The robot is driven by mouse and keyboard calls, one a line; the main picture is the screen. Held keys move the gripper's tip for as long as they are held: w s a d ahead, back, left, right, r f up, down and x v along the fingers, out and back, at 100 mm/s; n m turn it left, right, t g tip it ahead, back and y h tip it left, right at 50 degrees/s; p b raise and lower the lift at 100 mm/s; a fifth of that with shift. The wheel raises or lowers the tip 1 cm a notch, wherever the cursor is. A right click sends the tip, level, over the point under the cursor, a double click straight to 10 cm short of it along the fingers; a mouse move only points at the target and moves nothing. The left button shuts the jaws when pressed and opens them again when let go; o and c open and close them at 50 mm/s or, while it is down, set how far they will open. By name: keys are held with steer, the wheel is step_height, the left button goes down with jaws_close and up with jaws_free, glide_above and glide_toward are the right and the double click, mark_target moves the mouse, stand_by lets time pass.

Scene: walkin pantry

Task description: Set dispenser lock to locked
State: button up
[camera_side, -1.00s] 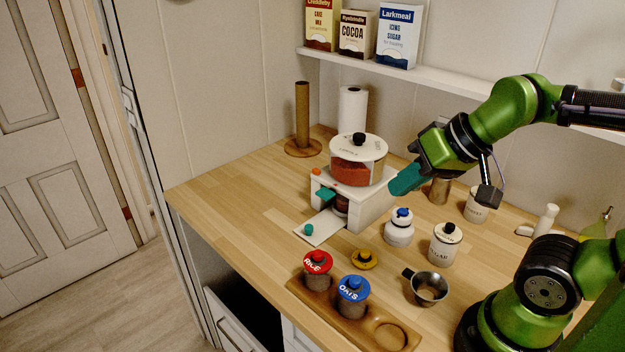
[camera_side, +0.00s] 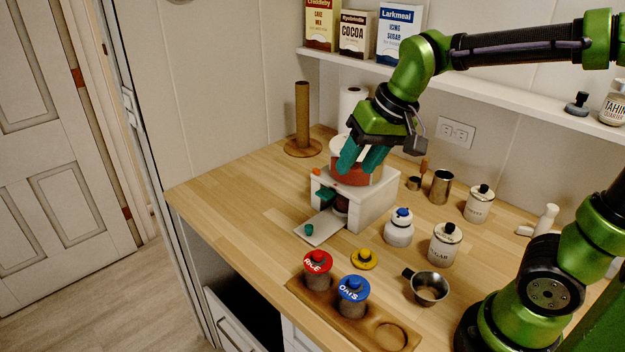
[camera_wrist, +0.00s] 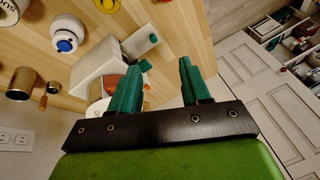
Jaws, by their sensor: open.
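The dispenser (camera_side: 372,205) is a white stand with a clear, red-filled jar (camera_side: 352,176) on top and a sliding plate (camera_side: 322,228) at its front bearing a small teal knob (camera_side: 309,230). A small orange piece (camera_side: 316,171) sits at its top left corner, and a teal part (camera_side: 326,195) shows in its front opening. I cannot tell which part is the lock. My gripper (camera_side: 357,170) is open, fingers pointing down in front of the jar, partly hiding it. In the wrist view the gripper (camera_wrist: 161,66) is empty, and the dispenser (camera_wrist: 98,68) lies beyond the left finger.
A brown upright post (camera_side: 302,115) and a paper roll (camera_side: 352,101) stand behind. A white jar with a blue knob (camera_side: 399,228), a sugar jar (camera_side: 444,245) and a metal cup (camera_side: 428,286) stand right. Red and blue lidded jars (camera_side: 318,271) are in front. Counter left of the dispenser is clear.

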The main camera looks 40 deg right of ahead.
steer(key=w+d+m+g+h, duration=0.2)
steer(key=w+m+g+h, duration=0.55)
steer(key=w, duration=1.35)
steer(key=m+t+y, duration=0.2)
steer(key=m+t, duration=0.1)
steer(key=m, duration=0.3)
glide_toward(315, 172)
steer(key=x, duration=0.7)
steer(key=shift+w+f, duration=0.1)
steer(key=shift+f, duration=0.05)
steer(key=shift+c, duration=0.5)
jaws_close()
